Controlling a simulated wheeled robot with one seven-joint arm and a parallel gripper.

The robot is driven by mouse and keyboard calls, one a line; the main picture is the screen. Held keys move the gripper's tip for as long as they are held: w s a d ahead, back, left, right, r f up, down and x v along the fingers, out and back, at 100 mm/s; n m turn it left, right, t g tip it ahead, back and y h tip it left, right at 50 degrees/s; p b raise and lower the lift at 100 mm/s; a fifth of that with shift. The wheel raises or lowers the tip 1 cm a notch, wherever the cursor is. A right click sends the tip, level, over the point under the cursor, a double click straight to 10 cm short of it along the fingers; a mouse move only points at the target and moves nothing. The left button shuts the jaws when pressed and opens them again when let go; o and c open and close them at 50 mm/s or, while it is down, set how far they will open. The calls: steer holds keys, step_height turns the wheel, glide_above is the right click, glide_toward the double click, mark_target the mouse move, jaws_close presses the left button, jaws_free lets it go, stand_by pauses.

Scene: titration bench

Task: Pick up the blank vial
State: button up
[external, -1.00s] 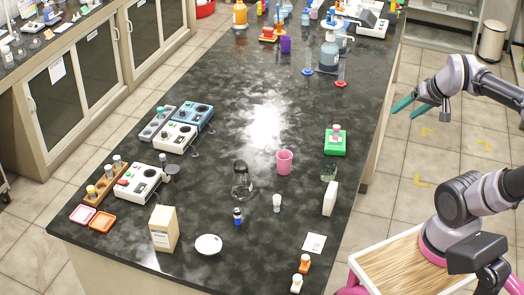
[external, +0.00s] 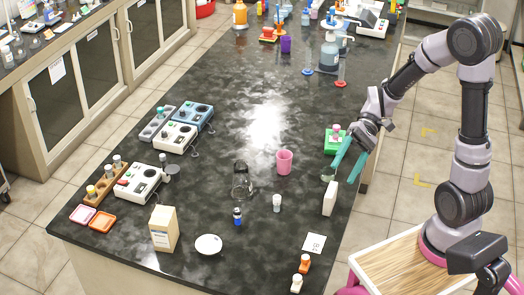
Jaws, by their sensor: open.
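Several small vials are in view, and no label can be read to tell which is the blank one. A small clear-whitish vial or cup (external: 277,203) stands upright on the dark bench, right of a dark-blue vial (external: 238,217) with a white part. More vials stand in a wooden rack (external: 104,183) at the left edge. My gripper (external: 340,180) is open, its teal fingers pointing down over the bench's right side. It is apart from these vials, to their upper right, and partly hides a small glass beaker (external: 326,175).
A white upright block (external: 330,199) stands just below my fingers. A pink cup (external: 284,162), a glass flask (external: 241,185) and a green balance (external: 331,140) stand nearby. A white card (external: 314,243) lies near the right edge.

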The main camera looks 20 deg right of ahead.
steer(key=w+a+f+m+t+y, duration=0.4)
steer(key=w+m+t+y, duration=0.2)
steer(key=w+m+t, duration=0.15)
steer(key=w+a+f+m+t+y, duration=0.3)
steer(key=w+a+m+t+y, duration=0.1)
steer(key=w+m+t+y, duration=0.35)
steer(key=m+t+h, duration=0.9)
steer(key=m+h, duration=0.6)
steer(key=h, duration=0.3)
glide_toward(274, 197)
steer(key=shift+w+f, duration=0.1)
steer(key=shift+w, duration=0.85)
steer(key=shift+a+f, duration=0.1)
steer(key=shift+f, duration=0.35)
steer(key=shift+w+a+f+g, duration=0.1)
steer(key=shift+w+a+g, duration=0.2)
steer(key=shift+w, duration=0.1)
steer(key=shift+w+a+r, duration=0.1)
steer(key=shift+w+r, duration=0.2)
steer(key=shift+w, duration=1.05)
steer(key=shift+x, duration=3.55)
steer(key=shift+s+a+r, duration=0.1)
steer(key=shift+r, duration=0.1)
jaws_close()
